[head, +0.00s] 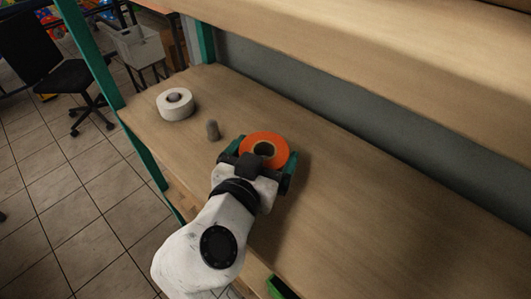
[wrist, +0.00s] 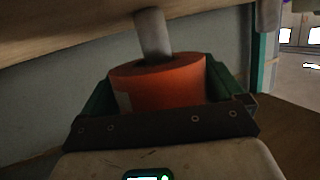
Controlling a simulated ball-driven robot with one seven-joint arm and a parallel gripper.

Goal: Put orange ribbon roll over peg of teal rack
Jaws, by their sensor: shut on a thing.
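The orange ribbon roll (head: 252,141) lies flat between the green fingers of my gripper (head: 257,165), which is shut on it. It also fills the middle of the wrist view (wrist: 175,85), which seems to be upside down. There a grey peg (wrist: 150,30) runs from the wooden board to the roll's hole, in line with it. I cannot tell how far its tip is inside. In the head view this peg is hidden by the roll. The rack has teal posts (head: 152,157).
A white roll (head: 175,109) sits around a peg at the shelf's left end. The wooden shelf (head: 390,220) is clear to the right. An upper shelf (head: 400,60) overhangs the back, with a grey wall (head: 330,95) below it. A chair (head: 45,65) stands on the floor at left.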

